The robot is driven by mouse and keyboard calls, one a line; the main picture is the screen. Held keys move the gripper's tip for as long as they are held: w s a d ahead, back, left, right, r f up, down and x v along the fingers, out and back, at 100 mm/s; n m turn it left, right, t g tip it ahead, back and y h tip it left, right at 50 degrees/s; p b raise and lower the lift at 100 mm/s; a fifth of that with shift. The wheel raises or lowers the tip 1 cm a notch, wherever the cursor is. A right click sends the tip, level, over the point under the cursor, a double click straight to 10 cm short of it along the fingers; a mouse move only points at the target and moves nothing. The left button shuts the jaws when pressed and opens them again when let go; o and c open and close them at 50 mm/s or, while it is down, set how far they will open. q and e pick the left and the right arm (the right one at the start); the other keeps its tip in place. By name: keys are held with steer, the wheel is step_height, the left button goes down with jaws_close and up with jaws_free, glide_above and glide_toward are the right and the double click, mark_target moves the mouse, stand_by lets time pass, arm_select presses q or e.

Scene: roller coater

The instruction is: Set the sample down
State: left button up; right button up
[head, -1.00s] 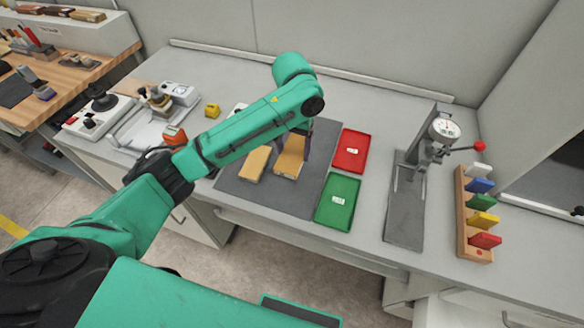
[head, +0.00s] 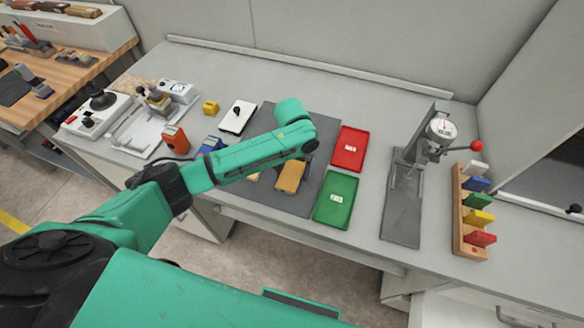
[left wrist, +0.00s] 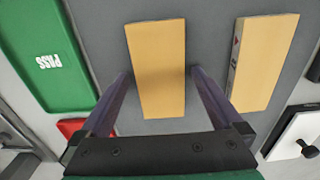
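Two tan rectangular blocks lie on the dark grey mat (head: 262,197). One block, the sample (head: 290,178), shows in the left wrist view (left wrist: 158,70) between my left gripper's fingers (left wrist: 159,74). It lies flat and looks level with the other block (left wrist: 265,62). Narrow gaps show between both purple fingers and its long sides, so the gripper appears open around it. In the head view my left gripper (head: 305,157) is mostly hidden by its own arm, which also covers most of the other block (head: 253,177). My right gripper is not in view.
A green tray (head: 337,200), marked PASS in the wrist view, and a red tray (head: 349,147) lie right of the mat. Further right stand a dial-gauge press (head: 405,200) and a rack of coloured tags (head: 470,215). Several instruments, including an orange one (head: 176,139), stand left.

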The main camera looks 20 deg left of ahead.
mark_target(292, 173)
arm_select(q)
step_height(292, 173, up, 12)
steer(key=b, duration=0.1)
steer(key=shift+r+b, duration=0.2)
steer(key=shift+b, duration=0.15)
steer(key=shift+s+f, duration=0.1)
